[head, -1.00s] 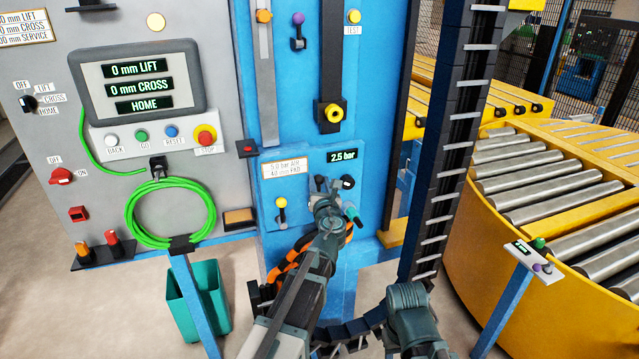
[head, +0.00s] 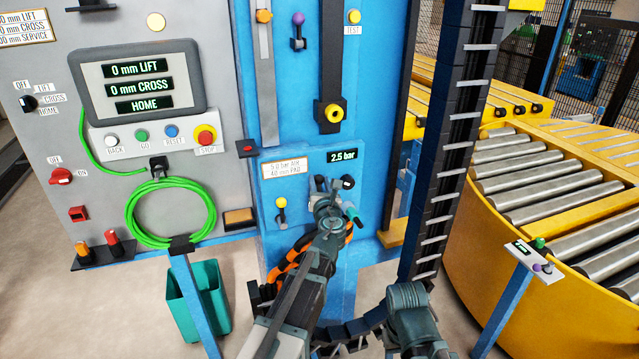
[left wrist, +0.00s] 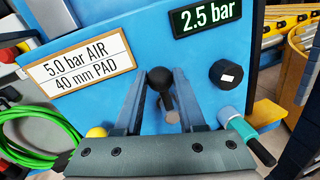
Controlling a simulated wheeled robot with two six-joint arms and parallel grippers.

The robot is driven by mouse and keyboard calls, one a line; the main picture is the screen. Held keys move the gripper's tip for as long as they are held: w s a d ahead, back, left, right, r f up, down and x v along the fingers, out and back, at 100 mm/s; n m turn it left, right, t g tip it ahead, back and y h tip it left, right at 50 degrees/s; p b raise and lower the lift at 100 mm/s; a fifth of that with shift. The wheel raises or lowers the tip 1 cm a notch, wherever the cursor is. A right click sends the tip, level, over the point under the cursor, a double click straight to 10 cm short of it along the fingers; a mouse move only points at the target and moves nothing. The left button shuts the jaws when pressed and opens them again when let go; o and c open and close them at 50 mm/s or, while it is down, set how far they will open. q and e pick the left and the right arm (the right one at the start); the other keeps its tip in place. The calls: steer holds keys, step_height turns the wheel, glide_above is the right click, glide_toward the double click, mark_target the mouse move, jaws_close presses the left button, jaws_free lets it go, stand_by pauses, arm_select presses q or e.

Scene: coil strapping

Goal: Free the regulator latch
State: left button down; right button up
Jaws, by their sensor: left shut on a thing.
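The blue regulator panel carries a small black ball-ended lever (left wrist: 160,80), taken to be the latch, below a display reading 2.5 bar (left wrist: 207,15). My left gripper (head: 322,188) is at this panel. In the left wrist view its two fingers (left wrist: 164,98) stand on either side of the lever, shut on it. A round black knob (left wrist: 226,77) with a white mark sits to the right, apart from the fingers; it also shows in the head view (head: 347,182). The lever's base is partly hidden. My right gripper is not in view.
A label reads 5.0 bar AIR, 40 mm PAD (left wrist: 78,67). A teal fitting (left wrist: 241,128) juts out right of the fingers. A yellow-knobbed lever (head: 281,204) is at left. Orange hoses (head: 290,262) hang below. A green cable coil (head: 170,212) hangs further left.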

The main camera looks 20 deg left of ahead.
mark_target(297, 187)
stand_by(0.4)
arm_select(q)
steer(key=a+n+b, duration=0.1)
steer(key=n, duration=0.1)
steer(key=s+a+f+n+b, duration=0.1)
steer(key=n, duration=0.1)
steer(key=s+n+y+b, duration=0.1)
steer(key=n+b, duration=0.1)
steer(key=n, duration=0.1)
steer(key=shift+a+f+t, duration=0.35)
steer(key=shift+a+t, duration=0.05)
steer(key=n, duration=0.1)
steer(key=f+n+b, duration=0.1)
steer(key=a+n+y+b, duration=0.1)
steer(key=n, duration=0.1)
steer(key=shift+s+f, duration=0.15)
steer(key=shift+s, duration=0.2)
steer(key=shift+s+a+f+n+y+b, duration=0.15)
steer(key=shift+a+f+n+y+b, duration=0.15)
steer(key=shift+n+b, duration=0.55)
steer(key=shift+s+a+f+n+y+b, duration=0.15)
steer(key=shift+f+n+b, duration=0.25)
steer(key=shift+n, duration=0.95)
steer(key=c, duration=0.5)
jaws_free()
steer(key=shift+d, duration=0.1)
